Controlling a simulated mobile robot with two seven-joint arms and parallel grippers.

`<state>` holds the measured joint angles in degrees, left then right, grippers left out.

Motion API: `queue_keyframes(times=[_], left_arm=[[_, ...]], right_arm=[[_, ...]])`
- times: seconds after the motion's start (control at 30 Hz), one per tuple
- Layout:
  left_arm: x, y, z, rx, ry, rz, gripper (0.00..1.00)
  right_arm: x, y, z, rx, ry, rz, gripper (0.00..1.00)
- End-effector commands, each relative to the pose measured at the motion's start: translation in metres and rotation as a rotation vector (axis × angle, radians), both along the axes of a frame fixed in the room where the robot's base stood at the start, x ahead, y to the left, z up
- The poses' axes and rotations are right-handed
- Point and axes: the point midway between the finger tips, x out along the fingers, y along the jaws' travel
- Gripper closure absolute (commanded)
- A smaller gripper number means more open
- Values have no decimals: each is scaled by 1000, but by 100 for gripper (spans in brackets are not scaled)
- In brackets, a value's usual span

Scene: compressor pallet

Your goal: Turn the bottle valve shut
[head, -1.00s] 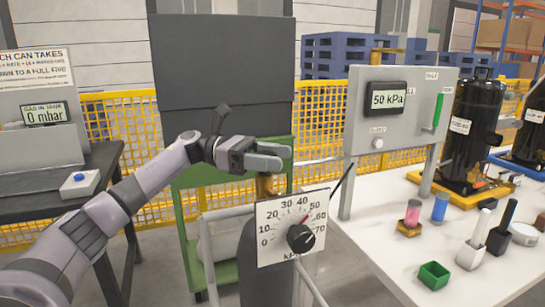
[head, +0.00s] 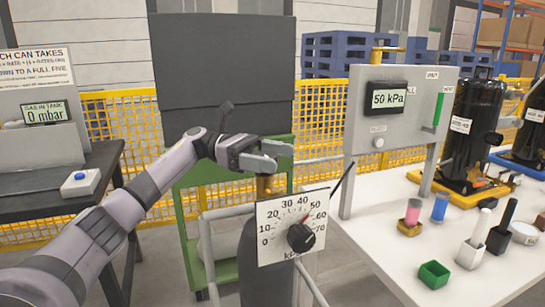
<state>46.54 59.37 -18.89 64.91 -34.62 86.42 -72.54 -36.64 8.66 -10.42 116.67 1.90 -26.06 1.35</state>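The gas bottle (head: 257,278) is dark grey and stands upright in a light frame. Its brass valve (head: 264,187) shows just below my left gripper (head: 277,155). The two grey fingers lie at the valve's top, one behind the other, pointing right. They hide the valve's top, so I cannot tell whether they hold a handle there. A white dial plate (head: 292,226) with a black knob (head: 301,237) and a kPa scale is in front of the bottle. My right gripper is out of view.
A green cart (head: 190,225) is behind the bottle. A dark bench (head: 100,165) is at the left.

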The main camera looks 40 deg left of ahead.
Motion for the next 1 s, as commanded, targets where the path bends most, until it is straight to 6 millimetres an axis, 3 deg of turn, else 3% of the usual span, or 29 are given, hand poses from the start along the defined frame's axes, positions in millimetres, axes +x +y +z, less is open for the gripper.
queue_keyframes(times=[0.3, 0.7, 1.0], left_arm=[[-1, 4, -1, 1, 0, 0, 17], [-16, 55, 0, -1, -1, 3, 17], [-21, 69, 0, 0, -1, 0, 17]], right_arm=[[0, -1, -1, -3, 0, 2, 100], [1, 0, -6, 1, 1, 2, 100], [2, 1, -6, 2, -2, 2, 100]])
